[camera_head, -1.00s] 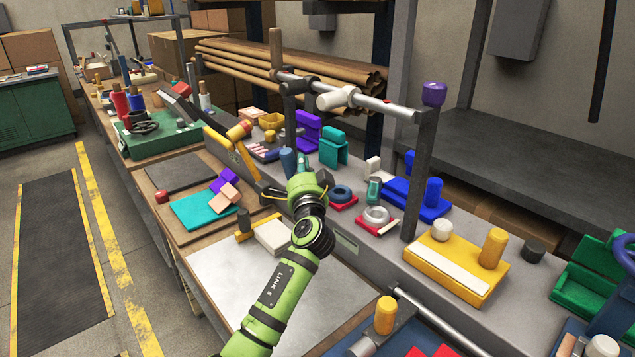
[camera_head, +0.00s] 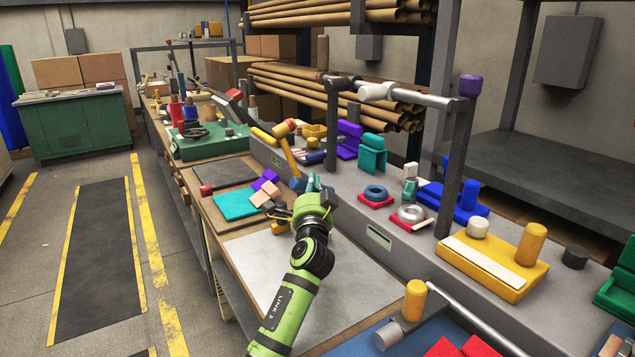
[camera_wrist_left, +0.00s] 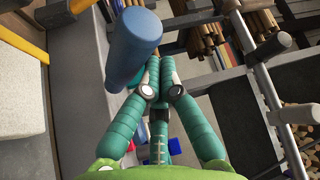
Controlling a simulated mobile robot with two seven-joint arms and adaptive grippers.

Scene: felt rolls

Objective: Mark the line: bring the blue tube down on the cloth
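The blue tube (camera_head: 297,185) is a blue-grey cylinder just left of my left gripper (camera_head: 313,182) in the head view. In the left wrist view the tube (camera_wrist_left: 132,45) looms large and tilted, its near end towards the camera. The teal fingers of the left gripper (camera_wrist_left: 154,72) come together at the tube's side and look shut on it; the contact is partly hidden. A pale grey sheet (camera_head: 270,265), which may be the cloth, lies flat on the low bench below the arm. The tube is beyond its far edge. My right gripper is out of view.
A post with a rail (camera_head: 455,170) stands there.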

